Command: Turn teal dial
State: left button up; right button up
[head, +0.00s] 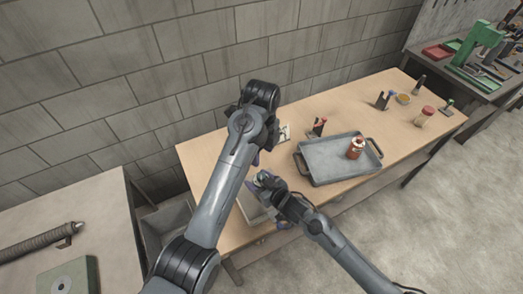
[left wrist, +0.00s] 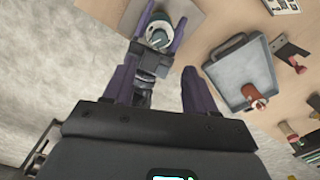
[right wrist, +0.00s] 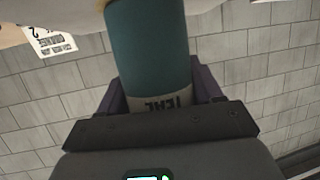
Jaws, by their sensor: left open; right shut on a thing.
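A teal cylinder (right wrist: 148,45) with a cream band reading "TEAL" fills the middle of the right wrist view. My right gripper (right wrist: 162,88) is shut on it, one purple finger on each side. In the left wrist view, the held piece shows a pale round face (left wrist: 159,33) with a dark centre between the right gripper's fingers. In the head view it is small (head: 264,178). My left gripper (left wrist: 163,78) is open and empty, with its fingers pointing toward the right gripper and the held piece. In the head view the left arm largely hides its own fingers.
A grey tray (head: 322,167) with dark handles holds a red-brown bottle (head: 355,149) with a white cap. A pale panel (head: 249,207) lies below the held piece. Small stands and jars occupy the table's far right. A block wall runs behind the table.

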aim_at(261, 175)
pick_arm(q)
jog(key=w+d+n+t+h, duration=0.15)
jog(key=w+n, duration=0.35)
jog(key=n, duration=1.6)
jog(key=s+a+n+g+y, duration=0.2)
jog(key=s+n, duration=0.3)
jog(key=n, duration=0.4)
jog(key=shift+t+h, duration=0.25)
jog(key=f, duration=1.1)
jog(key=shift+d+f, duration=0.2)
jog(key=shift+f, duration=0.2)
